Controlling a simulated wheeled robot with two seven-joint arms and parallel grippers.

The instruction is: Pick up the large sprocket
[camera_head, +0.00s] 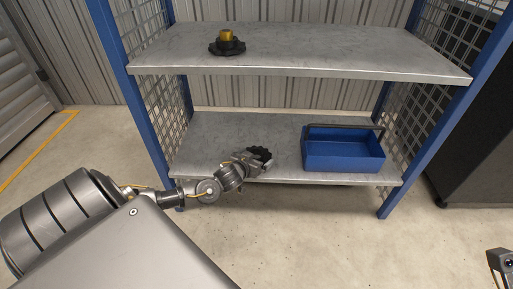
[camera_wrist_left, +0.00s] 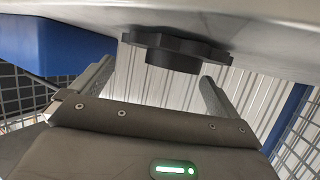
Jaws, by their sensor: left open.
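A dark toothed sprocket (camera_head: 260,154) lies on the lower shelf, partly hidden by my left gripper (camera_head: 250,162). In the left wrist view the dark sprocket (camera_wrist_left: 172,50) shows against the shelf surface, with a round hub. My left gripper (camera_wrist_left: 157,74) is open, its two fingers pointing toward the sprocket, one on each side of it; contact is not clear. A second black sprocket (camera_head: 228,47) with a gold hub lies on the upper shelf. A small dark piece, perhaps part of my right gripper (camera_head: 500,262), shows at the lower right edge.
A blue tote (camera_head: 343,157) with a dark handle stands on the lower shelf, right of the sprocket. The upper shelf (camera_head: 330,52) hangs over my left gripper's area. Blue posts (camera_head: 131,88) and mesh sides bound the rack. The floor in front is clear.

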